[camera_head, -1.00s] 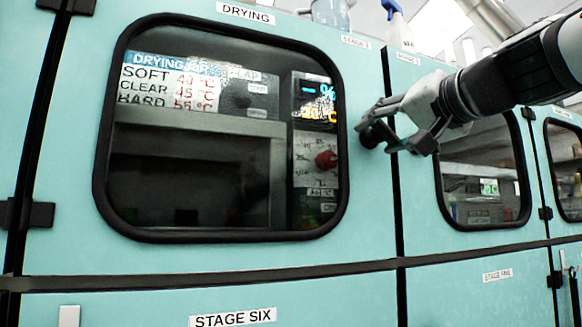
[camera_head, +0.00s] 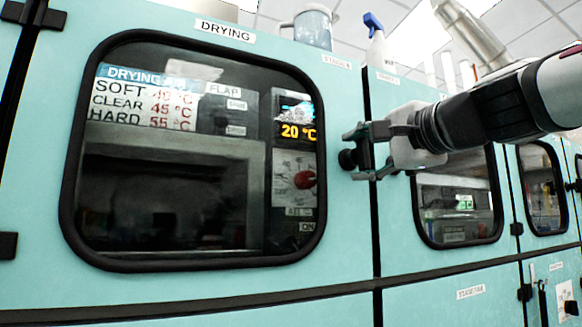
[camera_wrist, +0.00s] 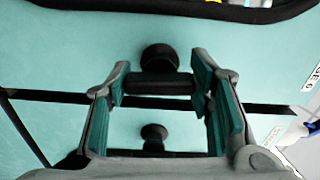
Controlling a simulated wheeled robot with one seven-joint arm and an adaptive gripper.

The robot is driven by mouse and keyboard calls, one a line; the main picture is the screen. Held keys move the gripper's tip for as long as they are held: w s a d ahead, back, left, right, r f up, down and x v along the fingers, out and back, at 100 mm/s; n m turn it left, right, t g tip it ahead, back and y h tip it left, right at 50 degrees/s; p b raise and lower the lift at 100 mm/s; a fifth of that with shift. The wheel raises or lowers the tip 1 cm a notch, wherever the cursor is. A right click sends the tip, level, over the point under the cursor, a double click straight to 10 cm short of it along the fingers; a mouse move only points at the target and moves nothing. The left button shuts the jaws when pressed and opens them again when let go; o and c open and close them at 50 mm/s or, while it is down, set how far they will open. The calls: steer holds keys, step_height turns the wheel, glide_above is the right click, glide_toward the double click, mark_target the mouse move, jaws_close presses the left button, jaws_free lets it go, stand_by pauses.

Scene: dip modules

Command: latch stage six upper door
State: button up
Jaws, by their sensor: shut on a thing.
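The stage six upper door is the teal panel (camera_head: 225,292) with a black-framed dark window (camera_head: 190,150), under a "DRYING" label. It looks about flush with the neighbouring panel. At its right edge is a black knob-like latch handle (camera_head: 347,160). My gripper (camera_head: 360,152) is at this handle, coming from the right. In the wrist view my gripper (camera_wrist: 160,88) has its teal-padded fingers on either side of the black handle (camera_wrist: 160,60), shut on its dark bar. The fingers partly hide the handle in the head view.
A second black knob (camera_wrist: 153,132) sits across the dark seam (camera_wrist: 265,108) on the neighbouring panel. That panel's window (camera_head: 455,200) is behind my arm. A spray bottle (camera_head: 376,45) and a jug (camera_head: 313,27) stand on top. A dark horizontal strip (camera_head: 290,293) runs below the doors.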

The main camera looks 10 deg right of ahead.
steer(key=shift+m, duration=0.5)
steer(key=o, duration=1.2)
steer(key=shift+c, duration=0.2)
steer(key=v, duration=1.2)
